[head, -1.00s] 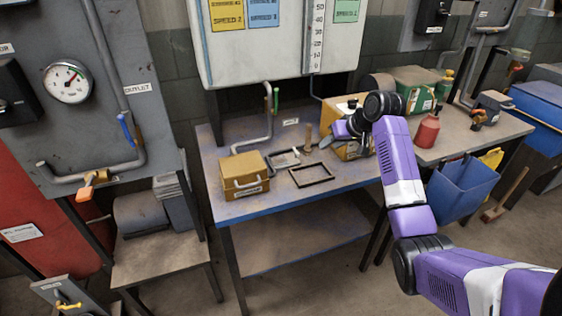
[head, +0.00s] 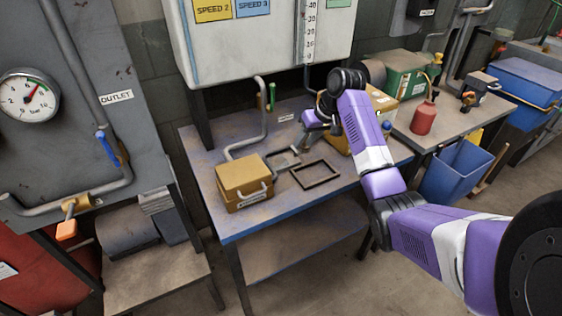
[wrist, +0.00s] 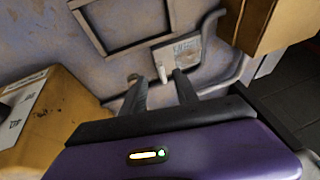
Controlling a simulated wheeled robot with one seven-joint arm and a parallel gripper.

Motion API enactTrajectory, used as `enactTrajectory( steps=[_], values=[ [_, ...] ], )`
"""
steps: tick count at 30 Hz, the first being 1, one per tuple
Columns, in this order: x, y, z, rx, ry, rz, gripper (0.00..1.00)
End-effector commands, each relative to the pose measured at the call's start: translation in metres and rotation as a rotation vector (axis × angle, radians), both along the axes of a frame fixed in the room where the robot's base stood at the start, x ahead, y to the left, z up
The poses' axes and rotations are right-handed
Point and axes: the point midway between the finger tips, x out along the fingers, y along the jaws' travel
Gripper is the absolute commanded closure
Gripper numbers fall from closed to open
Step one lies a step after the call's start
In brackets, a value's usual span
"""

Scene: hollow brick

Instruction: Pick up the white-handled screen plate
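The screen plate (head: 283,159) is a small flat greyish panel lying on the worn blue table. In the wrist view the screen plate (wrist: 188,53) carries a pale label, and its white handle (wrist: 160,70) points toward my gripper. My gripper (wrist: 160,80) is open, with its two dark fingers apart and the handle's near end between or just beyond their tips. Nothing is seen held. In the head view my gripper (head: 304,146) is just right of and behind the plate, and the handle is hard to make out there.
An empty dark frame (head: 296,180) lies right of the plate. A tan box (head: 240,175) with a handle stands left of it. A yellow box (wrist: 60,125) stands close beside my gripper. A pipe (head: 264,115) comes down behind the plate. The table's front edge is clear.

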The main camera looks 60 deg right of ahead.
Motion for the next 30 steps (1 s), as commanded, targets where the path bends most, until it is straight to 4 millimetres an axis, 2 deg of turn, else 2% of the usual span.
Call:
enactTrajectory(
  steps=[12,20,26,30],
  values=[
    [0.027,-0.004,-0.042,-0.001,0.001,0.001,0.64],
    [0.028,-0.004,-0.044,-0.002,-0.001,0.000,0.64],
    [0.028,-0.004,-0.044,-0.002,-0.001,0.000,1.00],
    [0.028,-0.004,-0.044,-0.002,0.000,0.000,1.00]
  ],
)
